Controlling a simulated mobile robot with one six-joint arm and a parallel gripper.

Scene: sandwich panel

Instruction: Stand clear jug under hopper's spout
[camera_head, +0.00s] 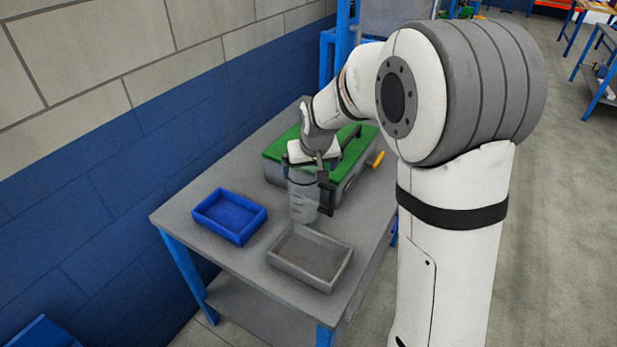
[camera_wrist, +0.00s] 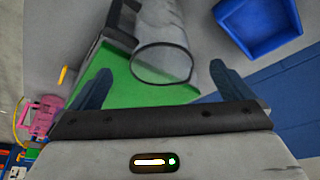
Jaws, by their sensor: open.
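The clear jug (camera_head: 303,207) stands upright on the grey table, in front of the green-topped box. In the wrist view its round open rim (camera_wrist: 162,63) lies between my two fingers, with gaps on both sides. My gripper (camera_head: 308,170) is open at the jug's top and hides part of it in the head view. In the wrist view my gripper (camera_wrist: 160,86) shows both fingers apart. A dark upright part (camera_head: 327,197) is close beside the jug; I cannot tell whether it is the jug's handle. I cannot clearly make out the hopper's spout.
A blue tray (camera_head: 229,232) is left of the jug and a grey tray (camera_head: 327,280) is in front. The green-topped box (camera_head: 274,149) with a yellow handle (camera_head: 378,159) is behind. A brick wall borders the table's left. A blue frame (camera_head: 327,50) stands beyond the table.

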